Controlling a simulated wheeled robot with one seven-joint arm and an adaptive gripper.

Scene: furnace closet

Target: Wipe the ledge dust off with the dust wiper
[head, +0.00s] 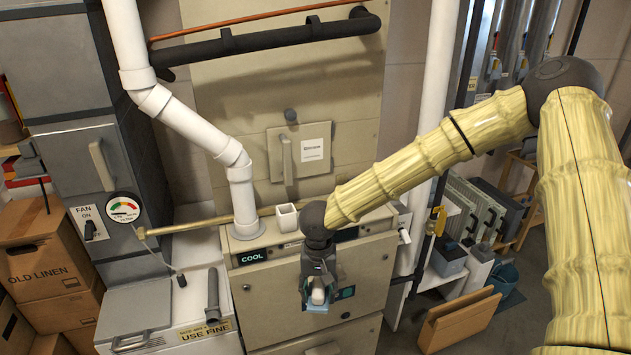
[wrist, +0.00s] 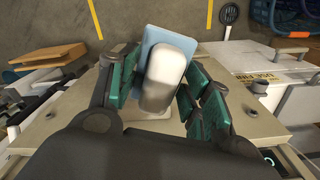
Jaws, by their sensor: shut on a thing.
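My gripper (head: 318,283) is shut on the dust wiper (head: 318,296), in front of the beige furnace cabinet and below its ledge in the head picture. In the wrist view, the wiper's white rounded handle (wrist: 166,78) sits between the green-padded fingers of my gripper (wrist: 162,88). Its flat light-blue pad (wrist: 157,44) shows beyond the handle, tilted. The narrow beige ledge (head: 375,219) runs along the cabinet top, partly hidden by my arm. I cannot make out dust on it, nor whether the pad touches anything.
A white square cup (head: 286,217) and a white pipe (head: 241,200) stand on the ledge. A brass-coloured rod (head: 195,226) extends left from there. A white chest (head: 168,308) stands at left, cardboard boxes (head: 48,257) beyond it. Open floor (head: 400,345) shows at lower right.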

